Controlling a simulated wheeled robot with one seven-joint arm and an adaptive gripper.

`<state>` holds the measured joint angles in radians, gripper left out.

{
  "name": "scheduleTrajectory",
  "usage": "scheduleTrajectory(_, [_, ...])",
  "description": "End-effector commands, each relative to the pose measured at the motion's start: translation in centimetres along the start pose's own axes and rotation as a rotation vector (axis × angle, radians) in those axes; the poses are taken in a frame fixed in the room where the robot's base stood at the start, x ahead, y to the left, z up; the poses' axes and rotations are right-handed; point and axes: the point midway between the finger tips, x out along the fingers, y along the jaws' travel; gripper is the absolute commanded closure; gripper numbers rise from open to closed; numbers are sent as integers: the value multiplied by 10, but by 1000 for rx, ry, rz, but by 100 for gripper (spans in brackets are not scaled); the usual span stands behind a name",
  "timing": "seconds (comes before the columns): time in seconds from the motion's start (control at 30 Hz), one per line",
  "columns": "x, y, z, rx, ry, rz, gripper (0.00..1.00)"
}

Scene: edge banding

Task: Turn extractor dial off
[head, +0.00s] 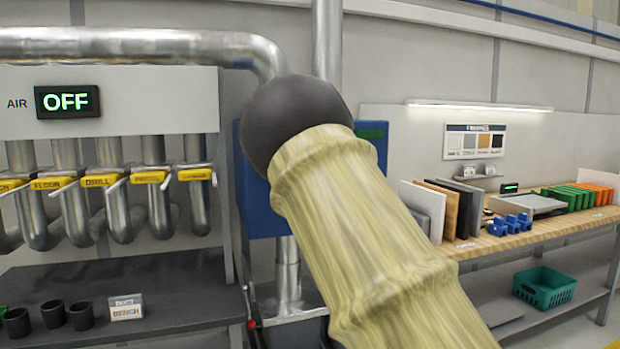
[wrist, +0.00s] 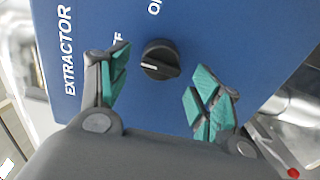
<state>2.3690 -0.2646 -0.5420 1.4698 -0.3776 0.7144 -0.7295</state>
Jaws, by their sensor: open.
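The extractor dial (wrist: 161,60) is a round black knob with a pale pointer line, on the front of the blue extractor box (wrist: 215,30). In the wrist view my gripper (wrist: 163,85) is open, its two green-padded fingers apart, one on each side of and just short of the dial. I cannot tell whether either finger touches it. The pointer line is aimed toward the lower left finger, near lettering partly hidden by that finger. In the head view the blue box (head: 258,205) is mostly behind my arm, and the dial and gripper are hidden.
An air display (head: 67,101) at the left reads OFF. Below it are metal pipes with yellow-tagged levers (head: 100,181). A dark shelf (head: 170,290) holds black cups. At the right a wooden bench (head: 545,229) carries panels and blue clamps, with a green crate (head: 544,287) underneath.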

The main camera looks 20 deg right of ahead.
Motion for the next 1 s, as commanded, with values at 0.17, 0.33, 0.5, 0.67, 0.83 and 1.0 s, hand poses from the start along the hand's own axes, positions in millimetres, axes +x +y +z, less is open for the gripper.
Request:
scheduleTrajectory(0.17, [-24, 0, 0, 0, -1, -1, 36])
scheduleTrajectory(0.33, [-37, 0, 0, 0, 0, 0, 36])
scheduleTrajectory(0.5, [-41, -1, 0, 1, 0, -1, 36])
scheduleTrajectory(0.67, [-41, -1, 0, 1, 0, -1, 36])
scheduleTrajectory(0.83, [-41, -1, 0, 1, 0, -1, 36])
scheduleTrajectory(1.0, [-43, -29, 4, 40, -12, -32, 36])
